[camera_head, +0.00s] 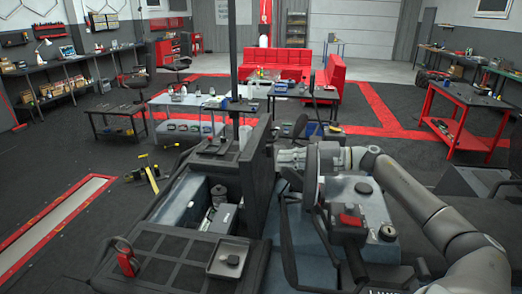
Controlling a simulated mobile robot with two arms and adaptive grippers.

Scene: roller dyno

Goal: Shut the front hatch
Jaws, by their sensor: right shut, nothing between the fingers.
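The front hatch (257,168) is a dark panel standing upright, open, near the middle of the view. To its left is an open compartment (190,200) in the grey machine body, with a small cylinder (218,194) and other parts inside. My right arm comes in from the right. Its gripper (283,158) is shut and empty, just right of the raised hatch, behind the machine's control console (360,205). I cannot tell whether the fingers touch the panel. My left gripper is not in view.
A dark front deck (165,262) carries a small tray (231,258) and a red-handled part (127,262). A tall dark post (233,60) rises behind the hatch. Low tables (185,103) and a red sofa (275,64) stand beyond. The floor at left is mostly open.

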